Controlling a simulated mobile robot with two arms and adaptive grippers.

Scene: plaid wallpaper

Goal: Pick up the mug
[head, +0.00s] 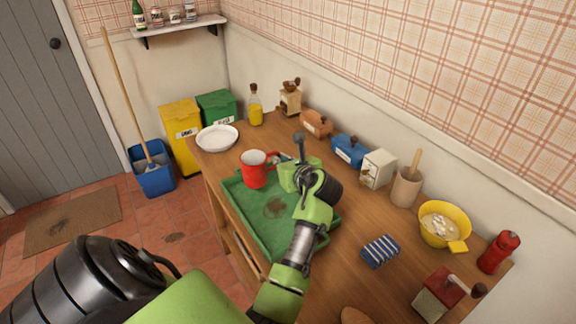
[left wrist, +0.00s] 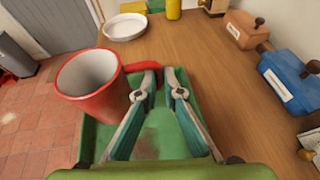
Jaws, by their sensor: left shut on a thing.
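The red mug (head: 254,170) with a white inside is upright at the far left end of the green tray (head: 264,232). In the left wrist view the mug (left wrist: 92,88) stands left of the fingers, its red handle reaching toward the fingertips. My left gripper (head: 281,161) is at the handle side, right of the mug. Its fingertips (left wrist: 160,76) are shut on the handle, which they partly hide. I cannot tell whether the mug's base touches the tray. My right gripper is not in view.
A white plate (head: 217,138) lies at the table's far left end. Blue (head: 347,150) and orange (head: 316,124) boxes line the wall. A yellow bowl (head: 443,224), a striped blue item (head: 380,250) and a red grinder (head: 437,294) stand to the right.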

